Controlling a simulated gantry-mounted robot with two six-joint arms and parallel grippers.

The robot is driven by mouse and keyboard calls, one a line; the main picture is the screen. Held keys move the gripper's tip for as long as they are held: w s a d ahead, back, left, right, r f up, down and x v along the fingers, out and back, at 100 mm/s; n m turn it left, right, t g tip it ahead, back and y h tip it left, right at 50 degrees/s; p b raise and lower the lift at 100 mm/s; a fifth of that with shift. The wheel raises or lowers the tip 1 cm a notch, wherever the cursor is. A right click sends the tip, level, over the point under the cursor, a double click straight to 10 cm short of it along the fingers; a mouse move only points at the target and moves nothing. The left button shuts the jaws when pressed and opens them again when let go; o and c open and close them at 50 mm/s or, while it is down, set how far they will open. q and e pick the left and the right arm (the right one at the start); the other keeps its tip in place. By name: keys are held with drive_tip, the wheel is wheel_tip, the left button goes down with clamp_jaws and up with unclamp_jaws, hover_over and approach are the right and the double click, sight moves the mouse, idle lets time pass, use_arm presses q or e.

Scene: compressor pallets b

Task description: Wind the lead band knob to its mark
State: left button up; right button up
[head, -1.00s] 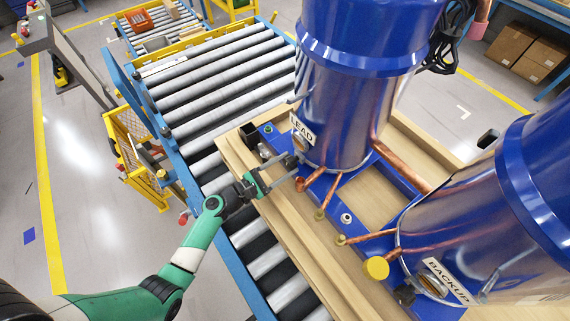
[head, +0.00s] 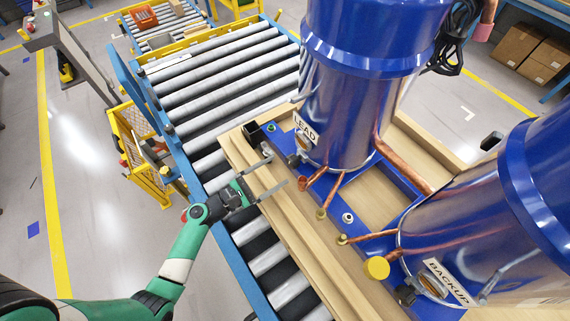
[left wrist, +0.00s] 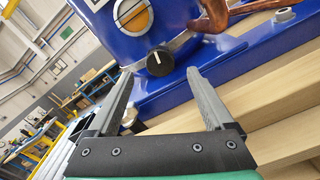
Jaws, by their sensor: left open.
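The lead band knob (head: 294,160) is a small dark knob low on the blue LEAD compressor (head: 345,110). In the left wrist view the black knob (left wrist: 160,60) has a pale pointer line and sits on a grey band. Above it is a round gauge (left wrist: 133,17), part orange and part grey, with a dark line. My left gripper (head: 277,168) is open and empty, its jaws facing the knob from the left. In the left wrist view the knob is beyond the gap between the fingertips (left wrist: 158,75), apart from both. My right gripper is not in view.
The BACKUP compressor (head: 470,230) stands at the right with a yellow cap (head: 376,268) beside it. Copper pipes (head: 332,190) run close to the knob. A wooden pallet (head: 300,240) carries both on the roller conveyor (head: 215,85).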

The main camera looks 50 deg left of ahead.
use_arm(q)
drive_tip(key=s, duration=0.6)
drive_tip(key=shift+s+a, duration=0.2)
drive_tip(key=shift+a, duration=0.15)
